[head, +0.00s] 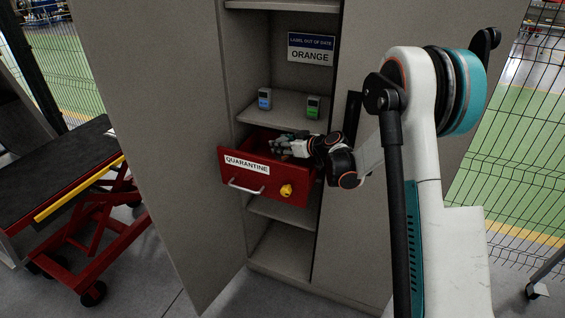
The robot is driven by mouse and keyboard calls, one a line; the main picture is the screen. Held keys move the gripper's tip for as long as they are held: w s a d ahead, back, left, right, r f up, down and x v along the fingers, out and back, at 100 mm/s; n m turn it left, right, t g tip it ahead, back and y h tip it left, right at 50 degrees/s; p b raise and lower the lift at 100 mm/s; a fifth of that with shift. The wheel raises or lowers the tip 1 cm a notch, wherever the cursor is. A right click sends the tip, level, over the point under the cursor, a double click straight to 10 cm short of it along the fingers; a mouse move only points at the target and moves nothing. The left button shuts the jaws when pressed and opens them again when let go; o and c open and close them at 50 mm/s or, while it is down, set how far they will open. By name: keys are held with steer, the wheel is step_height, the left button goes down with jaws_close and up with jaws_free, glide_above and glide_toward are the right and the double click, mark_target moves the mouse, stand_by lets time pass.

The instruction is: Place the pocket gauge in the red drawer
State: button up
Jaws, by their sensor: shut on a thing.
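The red drawer (243,177) is pulled open from the cabinet, with a "QUARANTINE" label, a pale handle and a yellow knob on its front. My gripper (281,146) is at the drawer's open top, reaching in from the right. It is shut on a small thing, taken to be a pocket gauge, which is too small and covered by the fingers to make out. I cannot tell whether it touches the drawer floor. Two other gauges stand on the shelf above: one with a blue front (264,98) and one with a green front (313,107).
A sign (311,48) inside the cabinet reads "LABEL OUT OF DATE" and "ORANGE". The cabinet door (165,130) stands open at left. A red lift cart (85,225) is farther left. The shelf (285,112) is just above the drawer. Mesh fencing stands at right.

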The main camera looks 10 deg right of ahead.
mark_target(285, 159)
steer(key=shift+f+b, duration=0.8)
steer(key=shift+f, duration=1.9)
steer(key=shift+f+b, duration=0.5)
steer(key=shift+f, duration=0.05)
steer(key=shift+f, duration=0.1)
steer(key=o, duration=1.2)
